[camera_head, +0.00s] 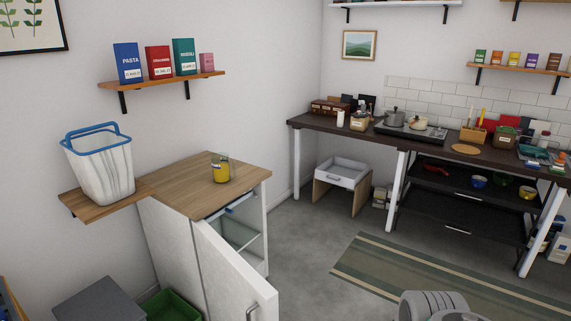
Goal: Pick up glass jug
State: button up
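A small clear glass vessel, which looks like the glass jug (230,165), stands on the wooden top of the white cabinet (190,188). A yellow thing (221,174) shows inside or right against it; I cannot tell which. It is upright, near the back right part of the top. A rounded grey-white part of my own body shows at the bottom edge, right of centre, well apart from the cabinet. My gripper's fingers are not in view.
The cabinet's door (232,272) stands open toward the front. A white bin with a blue rim (100,170) stands on a low wall shelf left of it. A boxed-goods shelf (160,80) hangs above. Grey floor lies clear between cabinet and striped rug (400,270).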

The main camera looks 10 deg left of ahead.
aim_at(220, 162)
jog(key=z, duration=0.15)
jog(key=i, duration=3.45)
jog(key=u, duration=3.7)
jog(key=i, duration=0.55)
jog(key=u, duration=0.1)
